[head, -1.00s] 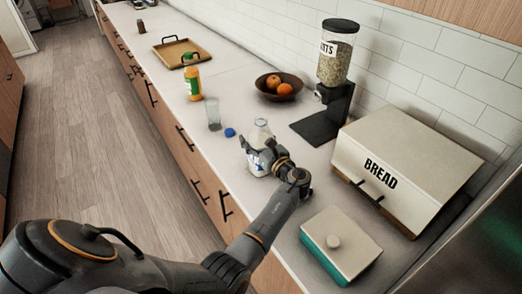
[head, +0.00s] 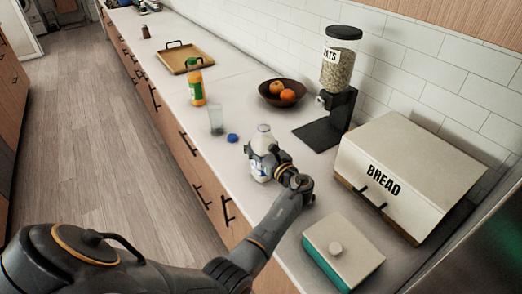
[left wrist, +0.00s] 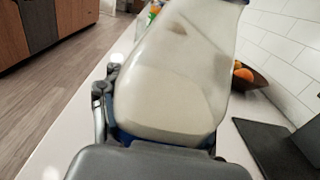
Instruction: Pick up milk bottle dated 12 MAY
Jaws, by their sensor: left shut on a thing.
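A milk bottle (head: 264,137) with a white and blue label stands upright on the counter in the head view. My left gripper (head: 262,158) is around its middle and shut on it. In the left wrist view the bottle (left wrist: 178,75) fills the middle, pale and translucent, close between the fingers of the left gripper (left wrist: 160,135). No date can be read on the bottle. My right gripper is in neither view.
A wooden tray (head: 180,62) lies farther back.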

